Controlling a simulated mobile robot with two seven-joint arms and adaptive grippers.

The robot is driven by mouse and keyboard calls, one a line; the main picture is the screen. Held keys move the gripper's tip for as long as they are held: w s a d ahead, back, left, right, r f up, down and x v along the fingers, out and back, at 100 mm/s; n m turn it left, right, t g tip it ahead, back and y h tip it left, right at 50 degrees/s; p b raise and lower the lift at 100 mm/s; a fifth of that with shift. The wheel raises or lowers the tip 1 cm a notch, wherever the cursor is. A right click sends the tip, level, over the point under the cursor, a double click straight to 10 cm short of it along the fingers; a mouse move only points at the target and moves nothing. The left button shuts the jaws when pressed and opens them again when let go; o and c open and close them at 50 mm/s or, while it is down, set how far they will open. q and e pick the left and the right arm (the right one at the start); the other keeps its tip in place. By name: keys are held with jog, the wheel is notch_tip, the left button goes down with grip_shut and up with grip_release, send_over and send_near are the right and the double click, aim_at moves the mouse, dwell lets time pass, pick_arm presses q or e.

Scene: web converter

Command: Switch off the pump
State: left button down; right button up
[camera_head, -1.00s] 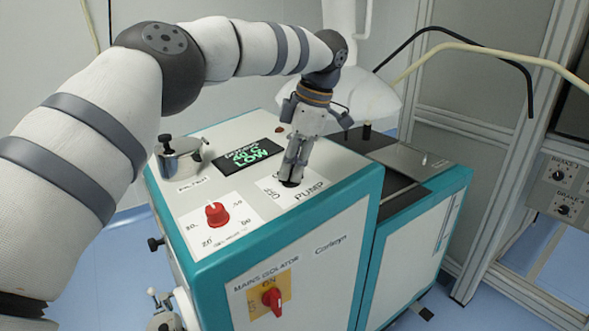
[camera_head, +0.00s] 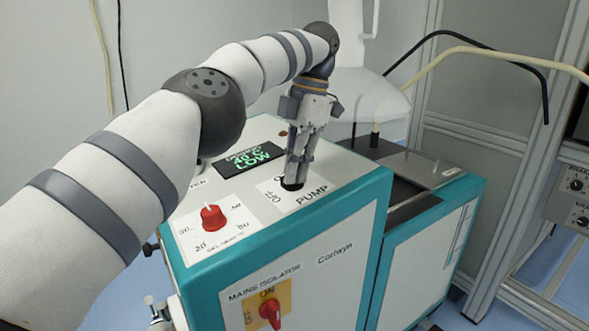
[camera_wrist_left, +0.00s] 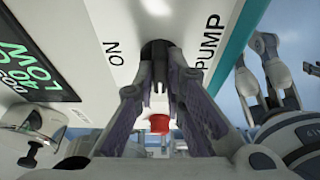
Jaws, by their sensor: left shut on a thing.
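The pump switch (camera_head: 291,186) is a dark knob on the white top of the teal-edged cabinet, beside the word PUMP. My left gripper (camera_head: 294,178) points down over it, shut on the knob. The left wrist view shows the dark knob (camera_wrist_left: 156,50) between the fingertips (camera_wrist_left: 158,60), with ON at its left. OFF shows in the head view at the knob's near left. The fingers hide part of the label and the knob's pointer. In the left wrist view a grey two-finger part, likely my right gripper (camera_wrist_left: 258,75), shows at right; its opening is unclear.
A red dial (camera_head: 213,217) stands left of the pump switch, and a display (camera_head: 248,158) with green text lies behind. A red mains isolator (camera_head: 270,310) is on the front face. A lower unit (camera_head: 425,170) adjoins at right. A steel pot (camera_wrist_left: 35,130) shows in the wrist view.

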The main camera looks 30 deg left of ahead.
dwell(0.4)
pick_arm(q)
jog(key=c, duration=1.7)
grip_release()
jog(key=shift+o, duration=0.2)
